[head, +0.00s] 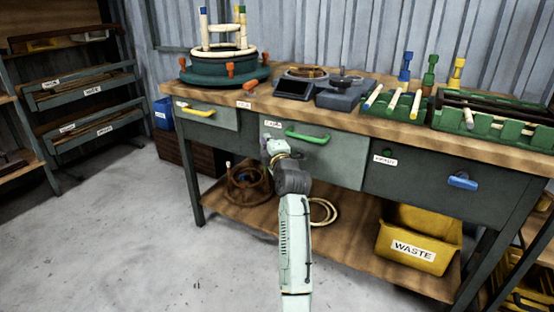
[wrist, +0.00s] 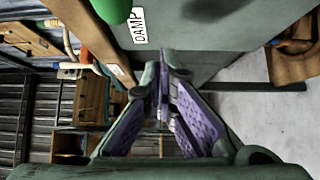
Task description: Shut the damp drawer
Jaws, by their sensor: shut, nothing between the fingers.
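The damp drawer (head: 335,154) is the middle drawer of the workbench, with a grey-green front and a green handle (head: 308,135). In the wrist view, its DAMP label (wrist: 139,26) and part of the green handle (wrist: 112,9) show at the top. I cannot tell exactly how far the drawer stands out. My gripper (head: 271,146) is in front of the left part of the drawer front, below and left of the handle. In the wrist view, my gripper's fingers (wrist: 163,72) are together and empty, close to the drawer front. Whether they touch it is unclear.
A yellow-handled drawer (head: 207,114) is left and a blue-handled drawer (head: 430,182) right. The benchtop (head: 262,101) holds a turntable jig, tools and green racks. On the lower shelf (head: 350,238) are coils and a yellow WASTE bin (head: 409,251). The floor (head: 120,240) at left is clear.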

